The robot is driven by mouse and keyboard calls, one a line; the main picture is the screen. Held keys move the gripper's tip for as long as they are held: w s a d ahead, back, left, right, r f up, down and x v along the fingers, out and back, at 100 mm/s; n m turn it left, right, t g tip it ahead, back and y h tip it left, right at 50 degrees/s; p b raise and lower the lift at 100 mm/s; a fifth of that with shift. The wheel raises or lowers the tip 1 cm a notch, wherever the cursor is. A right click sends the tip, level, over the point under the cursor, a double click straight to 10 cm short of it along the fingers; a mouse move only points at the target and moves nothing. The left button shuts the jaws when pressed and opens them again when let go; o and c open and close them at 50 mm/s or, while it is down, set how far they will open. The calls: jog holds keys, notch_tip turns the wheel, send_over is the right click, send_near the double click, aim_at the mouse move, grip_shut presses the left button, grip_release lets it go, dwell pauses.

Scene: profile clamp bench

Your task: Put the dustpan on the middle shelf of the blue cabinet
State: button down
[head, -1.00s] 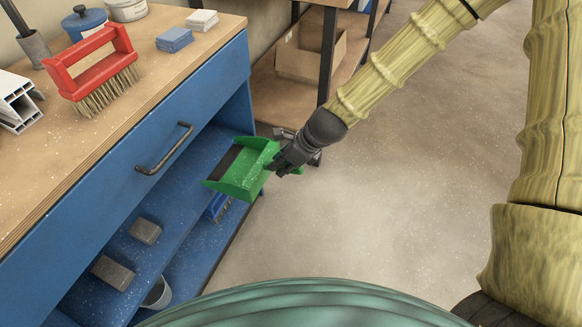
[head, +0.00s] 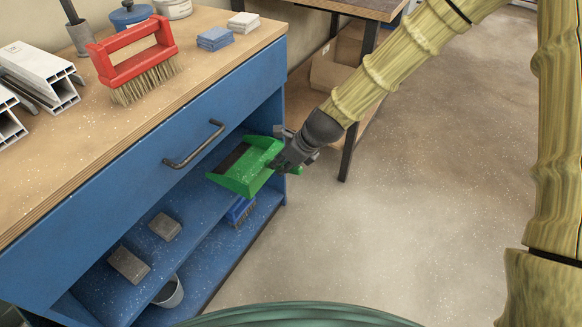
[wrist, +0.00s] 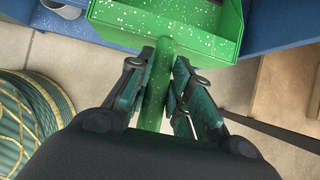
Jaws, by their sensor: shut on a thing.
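The green dustpan (head: 247,176) is in my gripper (head: 281,165), at the right end of the blue cabinet (head: 95,208). My gripper is shut on the dustpan's handle, which runs between the two fingers in the wrist view (wrist: 157,90). The dustpan's pan points left, toward the cabinet's open front. The middle shelf (head: 196,236) lies below the drawer and carries two grey blocks (head: 165,226) toward its left. The pan hides part of the shelf's right end. I cannot tell whether the pan touches the shelf.
A blue brush (head: 240,209) and a grey bucket (head: 170,292) are on the bottom shelf. The drawer handle (head: 193,146) sticks out above. A red brush (head: 135,62) and white profiles (head: 40,75) lie on the top. Open floor (head: 420,180) lies to the right.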

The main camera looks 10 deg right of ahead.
aim_at(263, 161)
jog(key=shift+w+a+f+b, duration=0.15)
jog(key=shift+w+a+b, duration=0.2)
jog(key=shift+w+a, duration=0.55)
jog(key=shift+w+a+f+b, duration=0.1)
jog(key=shift+w+a+b, duration=0.2)
jog(key=shift+w+a, duration=0.6)
jog(key=shift+w+a+f+p, duration=0.15)
jog(key=shift+w+a+f, duration=0.2)
jog(key=shift+a+f, duration=0.35)
jog(key=shift+w+a+f+p, duration=0.15)
jog(key=shift+w+a+f, duration=0.25)
jog(key=shift+a+f, duration=0.25)
jog(key=shift+w+a+f+p, duration=0.15)
jog(key=shift+w+a+f, duration=0.2)
jog(key=shift+a+f, duration=0.3)
jog(key=shift+a+r, duration=0.1)
jog(key=shift+a, duration=0.05)
grip_release()
jog(key=shift+s+d+r+p, duration=0.65)
jog(key=shift+s+d, duration=0.35)
jog(key=shift+d, duration=0.45)
jog(key=shift+s+d+r+p, duration=0.5)
jog(key=shift+s+d+p, duration=0.25)
jog(key=shift+s+d, duration=0.5)
jog(key=shift+s+d+r+p, duration=0.55)
jog(key=shift+s+d+p, duration=0.2)
jog(key=shift+d, duration=0.85)
jog(key=shift+s+d, duration=0.2)
jog(key=shift+s, duration=0.05)
